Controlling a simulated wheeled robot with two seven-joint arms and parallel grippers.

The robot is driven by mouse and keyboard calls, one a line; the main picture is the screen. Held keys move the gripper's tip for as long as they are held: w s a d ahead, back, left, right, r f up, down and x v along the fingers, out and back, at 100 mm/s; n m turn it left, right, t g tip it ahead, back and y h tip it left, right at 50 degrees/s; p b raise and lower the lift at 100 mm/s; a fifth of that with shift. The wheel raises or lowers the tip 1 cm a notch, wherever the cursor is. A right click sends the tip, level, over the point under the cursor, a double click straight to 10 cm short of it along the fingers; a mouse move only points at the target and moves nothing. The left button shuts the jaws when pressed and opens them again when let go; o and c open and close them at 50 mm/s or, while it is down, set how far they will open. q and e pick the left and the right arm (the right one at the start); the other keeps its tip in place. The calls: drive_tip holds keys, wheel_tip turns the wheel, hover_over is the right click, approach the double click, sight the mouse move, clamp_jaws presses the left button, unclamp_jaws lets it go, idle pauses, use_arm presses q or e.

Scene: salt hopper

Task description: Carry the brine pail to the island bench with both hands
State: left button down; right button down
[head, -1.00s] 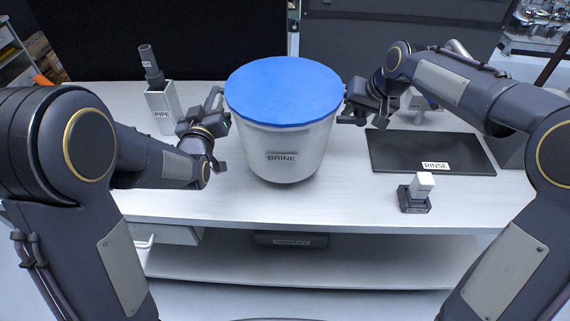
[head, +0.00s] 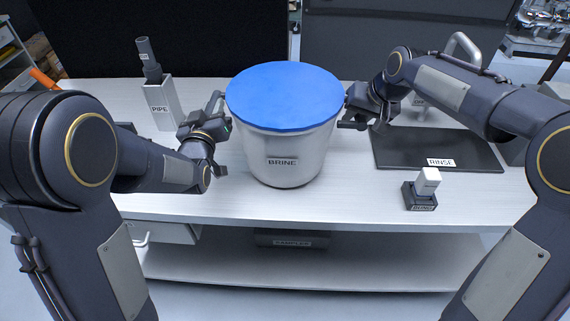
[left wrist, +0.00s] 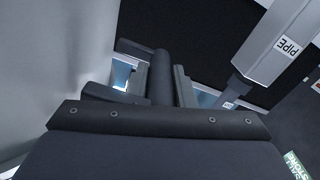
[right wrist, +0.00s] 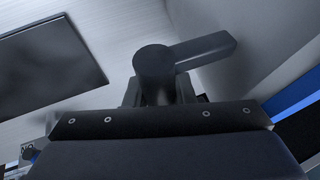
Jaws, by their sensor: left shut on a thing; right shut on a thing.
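The brine pail (head: 283,155) is a white tub with a blue lid (head: 284,95) and a BRINE label, upright in the middle of the head view. It is over the pale bench (head: 250,207); I cannot tell whether its base touches the top. My left gripper (head: 218,128) is shut on the pail's left handle, whose dark bar (left wrist: 160,72) stands between the fingers in the left wrist view. My right gripper (head: 352,112) is at the pail's right side, shut on the other handle, a dark bar (right wrist: 204,50) in the right wrist view. The right fingertips are mostly hidden.
A grey holder (head: 163,104) labelled PIPE with a dark pipe stands left of the pail. A dark mat (head: 425,150) labelled RINSE lies to the right. A small white block (head: 428,180) sits in a dark base in front of it. The front middle of the bench is clear.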

use_arm(q)
drive_tip(key=shift+w+f+b, duration=0.1)
drive_tip(key=shift+f+b, duration=0.15)
drive_tip(key=shift+b, duration=0.2)
use_arm(e)
drive_tip(key=shift+w+f, duration=0.15)
drive_tip(key=shift+f, duration=0.15)
use_arm(q)
drive_tip(key=c, duration=1.6)
unclamp_jaws()
drive_tip(key=shift+f, duration=0.45)
drive_tip(key=shift+c, duration=0.2)
use_arm(e)
drive_tip(key=c, duration=1.6)
unclamp_jaws()
drive_tip(key=shift+f, duration=0.45)
drive_tip(key=shift+c, duration=0.2)
use_arm(q)
drive_tip(key=o, duration=0.4)
drive_tip(key=shift+s+r, duration=0.2)
drive_tip(key=shift+s, duration=0.1)
use_arm(e)
drive_tip(key=o, duration=0.4)
drive_tip(key=shift+s+r, duration=0.2)
drive_tip(key=shift+s, duration=0.1)
use_arm(q)
drive_tip(key=shift+w, duration=0.1)
drive_tip(key=s, duration=1.2)
use_arm(e)
drive_tip(key=v, duration=1.2)
